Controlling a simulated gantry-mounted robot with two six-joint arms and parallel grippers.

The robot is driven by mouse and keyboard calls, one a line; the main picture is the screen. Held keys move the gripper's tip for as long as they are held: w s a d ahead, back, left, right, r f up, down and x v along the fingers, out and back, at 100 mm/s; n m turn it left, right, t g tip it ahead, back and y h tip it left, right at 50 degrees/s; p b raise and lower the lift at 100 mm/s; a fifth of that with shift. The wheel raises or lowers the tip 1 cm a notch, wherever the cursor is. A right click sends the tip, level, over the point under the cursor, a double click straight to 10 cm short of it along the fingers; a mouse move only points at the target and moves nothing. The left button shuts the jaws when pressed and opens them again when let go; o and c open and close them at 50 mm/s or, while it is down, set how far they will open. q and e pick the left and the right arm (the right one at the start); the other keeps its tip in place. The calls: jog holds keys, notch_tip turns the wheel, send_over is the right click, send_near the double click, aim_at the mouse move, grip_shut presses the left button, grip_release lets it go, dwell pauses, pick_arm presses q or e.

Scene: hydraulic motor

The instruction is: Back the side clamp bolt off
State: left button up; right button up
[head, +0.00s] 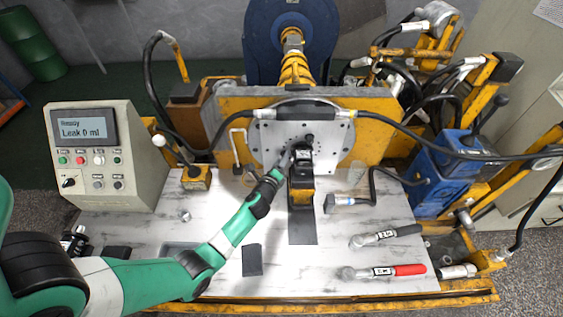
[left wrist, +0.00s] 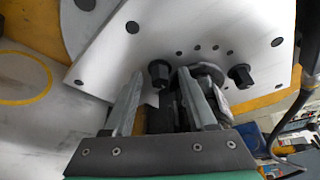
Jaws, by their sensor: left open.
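A pale drilled plate (head: 335,150) stands upright in front of the yellow frame. A black and yellow motor unit (head: 301,192) sits against its middle. In the left wrist view, two black hex-headed bolts stick out of the plate (left wrist: 205,22): one bolt (left wrist: 159,72) appears between my fingertips, and another bolt (left wrist: 241,75) is further right. I cannot tell which is the side clamp bolt. My left gripper (head: 287,160) is beside the motor unit's left side, close to the plate. It also shows in the left wrist view (left wrist: 160,78), open, its fingers apart. Contact with the bolt is unclear.
A torque wrench with a black handle (head: 386,236) and one with a red handle (head: 384,271) lie at the right of the bench. A control box (head: 105,155) reads "Ready, Leak 0 ml". Black hoses (head: 440,153) cross the right side. The front middle is fairly clear.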

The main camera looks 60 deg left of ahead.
pick_arm(q)
grip_shut()
dwell(0.3)
jog(key=shift+s+f+n+t+y+b, duration=0.15)
jog(key=shift+n+t+b, duration=0.3)
jog(key=shift+n+b, duration=0.9)
jog(key=shift+w+f+n+t+y+b, duration=0.15)
jog(key=shift+n+t+b, duration=0.4)
jog(key=shift+b, duration=1.5)
jog(key=shift+s+f+n+t+y+b, duration=0.25)
jog(key=shift+n+b, duration=0.85)
jog(key=shift+b, duration=0.6)
jog(key=shift+w+r, duration=0.1)
jog(key=shift+r, duration=0.05)
grip_release()
